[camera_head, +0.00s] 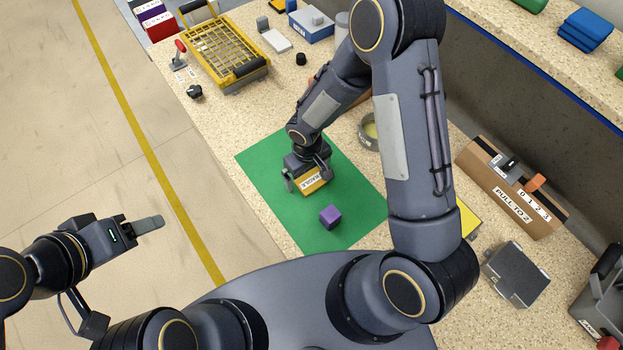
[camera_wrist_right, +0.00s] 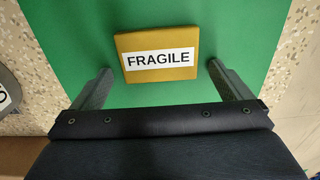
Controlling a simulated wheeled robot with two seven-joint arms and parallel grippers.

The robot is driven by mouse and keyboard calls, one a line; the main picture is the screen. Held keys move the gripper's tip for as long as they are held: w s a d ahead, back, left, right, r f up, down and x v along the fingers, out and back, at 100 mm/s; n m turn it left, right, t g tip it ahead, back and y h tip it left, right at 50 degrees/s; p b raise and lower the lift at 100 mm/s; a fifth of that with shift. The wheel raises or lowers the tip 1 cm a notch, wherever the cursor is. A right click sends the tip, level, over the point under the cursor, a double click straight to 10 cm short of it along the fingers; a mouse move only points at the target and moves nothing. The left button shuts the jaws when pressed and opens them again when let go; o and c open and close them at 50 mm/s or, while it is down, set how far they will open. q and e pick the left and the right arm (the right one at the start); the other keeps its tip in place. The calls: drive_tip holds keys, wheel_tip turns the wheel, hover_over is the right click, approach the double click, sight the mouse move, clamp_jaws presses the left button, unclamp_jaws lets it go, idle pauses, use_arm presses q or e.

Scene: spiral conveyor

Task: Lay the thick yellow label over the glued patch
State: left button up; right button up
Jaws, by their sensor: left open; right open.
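The thick yellow label (camera_head: 313,184) is a flat yellow block with a white FRAGILE strip, lying on the green mat (camera_head: 262,162). It also shows in the right wrist view (camera_wrist_right: 157,73), its print upright. My right gripper (camera_head: 308,180) is open over the label, with fingers apart on either side; in the wrist view the label lies just beyond and between the fingertips (camera_wrist_right: 160,70). Whether the fingers touch it I cannot tell. My left gripper (camera_head: 147,224) is open and empty, over the floor left of the table. I cannot make out a glued patch.
A purple cube (camera_head: 330,216) sits on the mat near the label. A round bowl with yellow contents (camera_head: 370,131) stands right of the mat. A yellow item (camera_head: 468,219) is partly hidden behind my right arm.

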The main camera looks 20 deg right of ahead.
drive_tip(key=shift+c, duration=0.2)
drive_tip(key=c, duration=1.1)
drive_tip(key=shift+r, duration=0.1)
